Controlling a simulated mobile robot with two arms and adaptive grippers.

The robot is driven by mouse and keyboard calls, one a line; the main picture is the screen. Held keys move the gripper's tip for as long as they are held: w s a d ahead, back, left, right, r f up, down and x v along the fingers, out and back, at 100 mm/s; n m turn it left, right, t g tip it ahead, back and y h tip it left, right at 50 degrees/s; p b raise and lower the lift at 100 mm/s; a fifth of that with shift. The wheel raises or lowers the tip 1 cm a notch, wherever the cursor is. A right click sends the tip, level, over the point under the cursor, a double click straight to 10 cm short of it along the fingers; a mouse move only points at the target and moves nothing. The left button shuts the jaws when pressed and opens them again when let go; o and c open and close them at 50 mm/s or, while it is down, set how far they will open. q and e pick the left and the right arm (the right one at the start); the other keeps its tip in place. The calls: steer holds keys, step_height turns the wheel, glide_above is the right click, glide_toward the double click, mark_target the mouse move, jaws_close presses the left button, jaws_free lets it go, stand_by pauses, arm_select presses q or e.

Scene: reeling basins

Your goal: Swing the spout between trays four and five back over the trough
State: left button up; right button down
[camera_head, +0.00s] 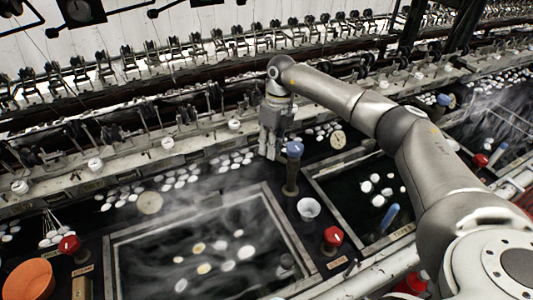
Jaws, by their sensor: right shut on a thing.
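The spout (291,178) is a dark upright post with a blue top, standing between two framed basins. My right gripper (271,153) points down just left of the blue top, shut on a part of the spout that its fingers mostly hide. The left basin (112,262) holds dark steaming water with white and yellowish cocoons. The right basin (313,190) holds a few white cocoons. The dark strip behind them carries rows of white cocoons; I cannot tell whether it is the trough. Tray numbers are not readable. My left gripper is not in view.
A white cup (308,208) and a red knob (333,237) stand between the basins, close to the spout. Reeling machinery (130,65) runs along the back.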

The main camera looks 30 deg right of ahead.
steer(key=shift+w+d+r+m+t, duration=0.1)
steer(key=shift+d+m+t, duration=0.1)
steer(key=shift+d+m, duration=0.6)
steer(key=shift+w+d+m+t, duration=0.2)
steer(key=shift+d+m, duration=0.3)
steer(key=shift+m, duration=0.55)
steer(key=shift+w+d+r+m+t, duration=0.1)
steer(key=shift+d+m+t, duration=0.1)
steer(key=shift+d+m, duration=0.6)
steer(key=shift+a+f, duration=0.1)
steer(key=shift+a, duration=0.05)
steer(key=c, duration=1.4)
jaws_free()
steer(key=shift+s, duration=0.1)
steer(key=r, duration=0.4)
steer(key=d+r, duration=0.1)
steer(key=r, duration=0.2)
steer(key=d+r, duration=0.1)
steer(key=r, duration=0.3)
steer(key=shift+d+r, duration=0.2)
steer(key=shift+r, duration=0.15)
steer(key=shift+s+f, duration=0.1)
